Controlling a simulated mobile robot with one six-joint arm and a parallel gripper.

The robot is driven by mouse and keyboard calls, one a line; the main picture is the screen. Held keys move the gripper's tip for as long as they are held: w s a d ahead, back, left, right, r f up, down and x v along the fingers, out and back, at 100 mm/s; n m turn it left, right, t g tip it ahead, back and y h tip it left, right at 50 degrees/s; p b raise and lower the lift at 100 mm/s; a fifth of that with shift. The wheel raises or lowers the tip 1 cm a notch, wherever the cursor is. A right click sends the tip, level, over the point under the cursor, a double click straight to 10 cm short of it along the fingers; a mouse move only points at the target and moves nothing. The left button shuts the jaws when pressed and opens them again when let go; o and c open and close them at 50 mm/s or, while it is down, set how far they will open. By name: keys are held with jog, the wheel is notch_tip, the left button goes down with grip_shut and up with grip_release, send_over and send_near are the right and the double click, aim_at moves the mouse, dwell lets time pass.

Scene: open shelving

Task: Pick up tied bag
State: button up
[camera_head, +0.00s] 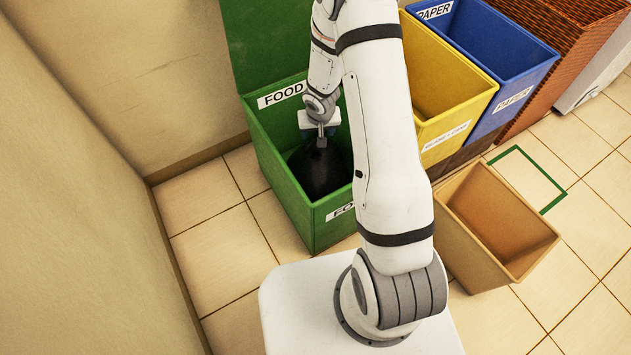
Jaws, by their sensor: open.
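A black tied bag (322,172) sits inside the green bin (283,200) labelled FOOD. Its upper part shows, and its right side is partly hidden behind my arm. My gripper (321,140) is over the bin's opening, pointing down at the top of the bag. Its fingers are at the bag's neck. I cannot tell from this view whether they touch it. The jaws are open.
A yellow bin (446,85) and a blue bin (507,45) stand to the right of the green bin. An empty tan bin (497,228) stands at the lower right, beside a green floor outline (535,165). A wall (75,190) runs along the left.

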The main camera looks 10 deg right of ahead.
jog(key=b+x, duration=0.4)
jog(key=x, duration=0.5)
jog(key=shift+a+f, duration=0.2)
jog(key=shift+f, duration=0.15)
jog(key=shift+c, duration=0.2)
grip_shut()
jog(key=shift+r, duration=0.1)
